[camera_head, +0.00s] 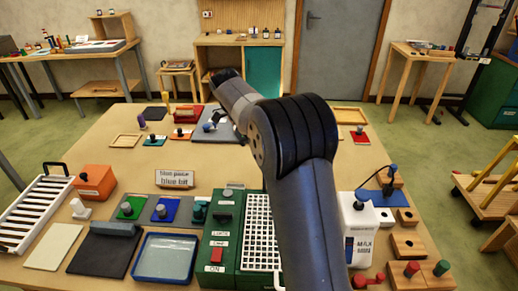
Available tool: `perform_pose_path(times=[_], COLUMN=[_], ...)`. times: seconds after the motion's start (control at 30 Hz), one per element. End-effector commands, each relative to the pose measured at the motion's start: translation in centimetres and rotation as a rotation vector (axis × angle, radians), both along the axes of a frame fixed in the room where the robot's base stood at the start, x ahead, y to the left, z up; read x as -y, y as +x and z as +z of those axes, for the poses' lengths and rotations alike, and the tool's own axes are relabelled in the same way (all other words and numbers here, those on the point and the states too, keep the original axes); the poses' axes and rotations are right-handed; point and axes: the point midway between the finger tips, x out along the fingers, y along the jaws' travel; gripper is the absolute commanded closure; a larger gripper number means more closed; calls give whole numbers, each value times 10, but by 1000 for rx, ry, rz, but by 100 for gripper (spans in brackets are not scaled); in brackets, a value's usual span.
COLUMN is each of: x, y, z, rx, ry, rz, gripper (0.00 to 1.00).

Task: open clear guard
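A green machine (222,241) stands at the front middle of the table, with a black switch, a red button and small white labels. A white grid (258,232) lies along its right side, partly covered by my arm. I cannot make out a clear guard for sure; part of the machine is hidden behind my arm. My arm rises from the bottom, bends at the middle and reaches away to the upper left. Its far end shows only as a dark tip over the back of the table. My gripper's fingers cannot be made out there.
A blue-rimmed tray (167,258), a dark mat (103,255) and an orange block (95,181) lie left of the machine. A white bottle-like device (357,228) and wooden blocks (408,243) stand right of my arm. Bare tabletop shows at the middle left.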

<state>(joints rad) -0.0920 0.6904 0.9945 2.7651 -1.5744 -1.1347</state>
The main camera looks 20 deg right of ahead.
Motion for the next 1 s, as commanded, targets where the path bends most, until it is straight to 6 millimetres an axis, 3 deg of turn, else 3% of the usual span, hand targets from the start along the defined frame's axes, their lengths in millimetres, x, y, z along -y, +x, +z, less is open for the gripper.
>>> perform_pose_path(times=[0.5, 0.53, 0.73, 1.0], x=[1, 1, 1, 0], y=[1, 1, 1, 1], z=[-2, -2, -1, 0], rx=[-21, -21, -20, -18], ry=[3, 3, 3, 4], rz=[-1, -1, -1, -1], gripper=[100, 74, 57, 56])
